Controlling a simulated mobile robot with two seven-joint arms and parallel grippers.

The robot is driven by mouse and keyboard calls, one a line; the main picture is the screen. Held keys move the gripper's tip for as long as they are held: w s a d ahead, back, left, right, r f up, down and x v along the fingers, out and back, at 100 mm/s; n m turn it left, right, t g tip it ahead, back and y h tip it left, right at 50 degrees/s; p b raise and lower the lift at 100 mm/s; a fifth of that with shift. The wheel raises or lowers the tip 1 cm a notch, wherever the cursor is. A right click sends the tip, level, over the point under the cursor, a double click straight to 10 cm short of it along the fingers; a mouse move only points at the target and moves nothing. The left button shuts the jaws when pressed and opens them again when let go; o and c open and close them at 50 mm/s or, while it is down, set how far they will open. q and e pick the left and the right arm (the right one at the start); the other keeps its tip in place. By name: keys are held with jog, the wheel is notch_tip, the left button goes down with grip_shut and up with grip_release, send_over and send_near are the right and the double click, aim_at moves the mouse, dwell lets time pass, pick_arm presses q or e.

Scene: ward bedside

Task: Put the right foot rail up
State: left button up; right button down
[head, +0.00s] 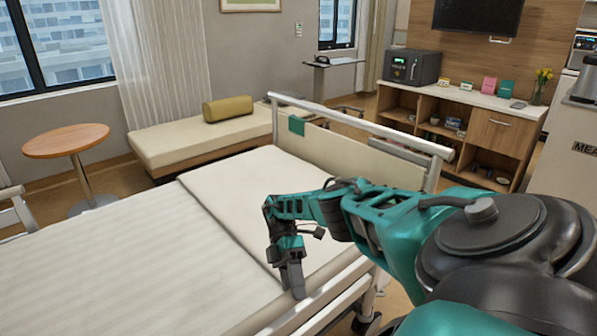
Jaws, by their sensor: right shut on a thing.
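The bed (110,265) fills the lower left, with a pale mattress and a cream end board (350,155) at its far end. The right foot rail (335,290) is a pale bar along the near right edge of the mattress, about level with the mattress top. My right gripper (294,282) reaches over the bed edge from the right, fingers pointing down, and is shut on the rail. The fingers hide the part they hold, and the rail's lower parts are mostly out of sight. My left gripper is not in view.
A round table (66,141) and a daybed (190,141) stand beyond the bed. A shelf unit (510,132) stands at the back right. A beige cabinet (565,165) is at the right edge.

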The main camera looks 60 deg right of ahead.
jog(key=shift+w+a+f, duration=0.1)
jog(key=shift+a+f, duration=0.05)
jog(key=shift+f, duration=0.45)
jog(key=c, duration=1.2)
grip_release()
jog(key=o, duration=0.5)
jog(key=shift+w, duration=0.1)
jog(key=shift+c, duration=0.2)
jog(key=r+p, duration=0.3)
jog(key=r, duration=0.1)
jog(key=shift+d+r, duration=0.1)
jog(key=shift+d, duration=0.1)
notch_tip(320, 180, up, 16)
jog(key=shift+a, duration=0.1)
